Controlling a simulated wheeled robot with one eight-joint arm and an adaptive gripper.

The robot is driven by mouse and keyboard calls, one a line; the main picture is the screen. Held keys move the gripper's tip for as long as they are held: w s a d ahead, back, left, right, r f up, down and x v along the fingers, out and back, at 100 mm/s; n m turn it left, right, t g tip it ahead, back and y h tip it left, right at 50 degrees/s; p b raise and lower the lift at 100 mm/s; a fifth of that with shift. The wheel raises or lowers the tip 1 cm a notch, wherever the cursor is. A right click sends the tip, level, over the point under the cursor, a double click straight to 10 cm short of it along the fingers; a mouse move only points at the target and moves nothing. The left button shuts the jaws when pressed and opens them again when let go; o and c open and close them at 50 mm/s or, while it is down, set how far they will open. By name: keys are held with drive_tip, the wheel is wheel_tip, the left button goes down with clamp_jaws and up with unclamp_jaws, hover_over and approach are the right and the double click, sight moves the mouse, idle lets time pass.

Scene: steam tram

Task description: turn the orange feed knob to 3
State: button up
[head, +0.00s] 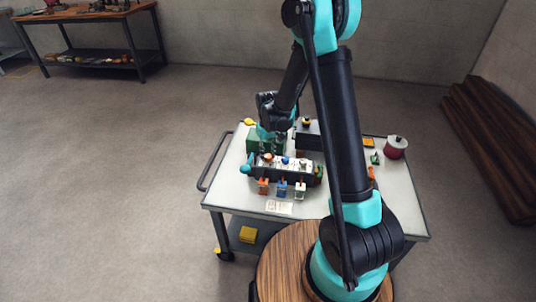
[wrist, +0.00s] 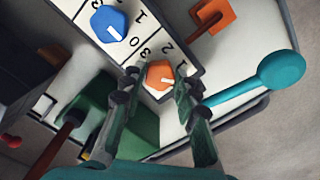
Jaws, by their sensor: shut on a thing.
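The orange feed knob (wrist: 160,76) is a faceted knob with a white pointer line, set on a white panel with black numerals (wrist: 147,52). I cannot tell for sure which numeral the line points at. My gripper (wrist: 156,80) has its two dark ridged fingers on either side of the knob, shut on it. In the head view my gripper (head: 268,141) reaches down over the left end of the dark control box (head: 285,174), where the orange knob (head: 267,157) shows small.
A blue knob (wrist: 109,24) sits beside the orange one on the panel. An orange lever (wrist: 211,18) and a teal ball-ended handle (wrist: 280,70) are close by. A green block (wrist: 115,120) is near my fingers. The box stands on a grey cart (head: 230,190).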

drive_tip(key=n, duration=1.4)
drive_tip(key=shift+n, duration=0.4)
drive_tip(key=n, duration=0.3)
drive_tip(key=shift+n, duration=0.3)
drive_tip(key=n, duration=0.3)
drive_tip(key=shift+n, duration=0.3)
drive_tip(key=n, duration=0.6)
drive_tip(key=shift+n, duration=0.4)
drive_tip(key=o, duration=1.2)
drive_tip(key=shift+c, duration=0.2)
